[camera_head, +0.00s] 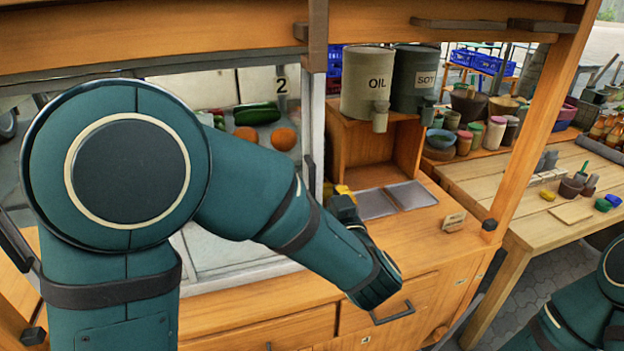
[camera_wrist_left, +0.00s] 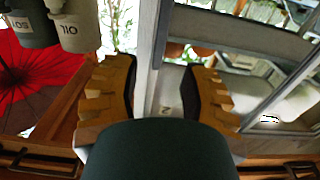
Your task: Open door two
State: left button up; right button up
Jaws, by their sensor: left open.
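Door two (camera_head: 280,88) is a glass sliding-type panel marked "2" on the display case, with vegetables behind it. A dark upright handle (camera_head: 310,172) sits at its right frame edge. My left gripper (camera_head: 343,192) is just right of that edge, its fingers mostly hidden by my arm. In the left wrist view, which looks upside down, my open left gripper (camera_wrist_left: 157,80) has its two orange fingers on either side of the pale upright door frame (camera_wrist_left: 149,45). I cannot tell whether they touch it. My right gripper is out of view.
OIL (camera_head: 366,85) and SOY (camera_head: 414,80) containers stand on a wooden shelf right of the door. Metal lids (camera_head: 410,195) lie on the counter below. A drawer handle (camera_head: 393,313) sticks out at the front. A wooden table (camera_head: 490,185) with jars stands at the right.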

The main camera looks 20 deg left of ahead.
aim_at(313, 180)
pick_arm(q)
jog(key=x, duration=0.7)
jog(key=shift+w+a, duration=0.1)
jog(key=shift+o, duration=0.2)
grip_shut()
